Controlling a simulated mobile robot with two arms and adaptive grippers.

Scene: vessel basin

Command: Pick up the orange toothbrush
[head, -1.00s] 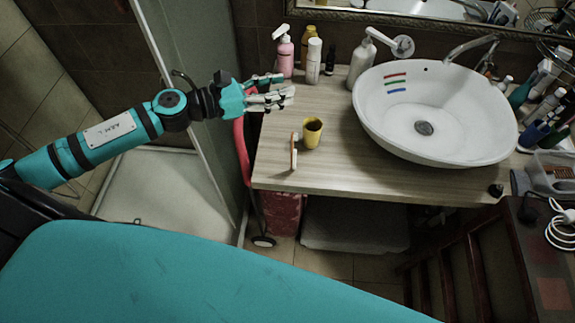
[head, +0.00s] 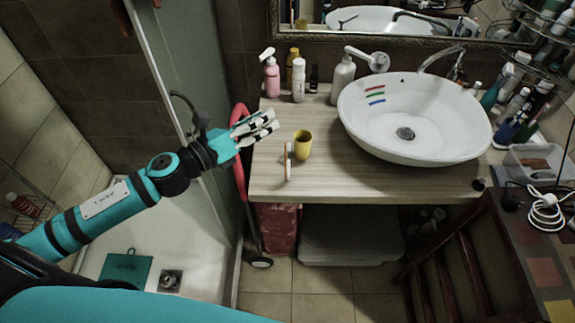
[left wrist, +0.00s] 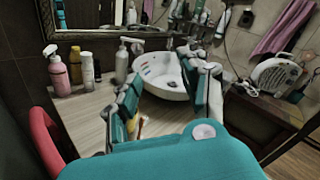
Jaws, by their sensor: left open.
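The orange toothbrush (head: 287,162) lies on the wooden counter (head: 330,182), near its left end and front edge. A yellow cup (head: 302,143) stands just to its right and behind it. My left gripper (head: 268,126) is open and empty at the counter's left edge, to the left of and behind the toothbrush, apart from it. In the left wrist view the open fingers (left wrist: 168,98) frame the basin, and the toothbrush is mostly hidden behind the left finger. My right gripper is not in view.
A white basin (head: 410,122) fills the counter's right part. A pink bottle (head: 271,78), a white bottle (head: 298,82) and a pump bottle (head: 343,80) stand at the back. A red handle (head: 238,150) rises beside the counter's left edge.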

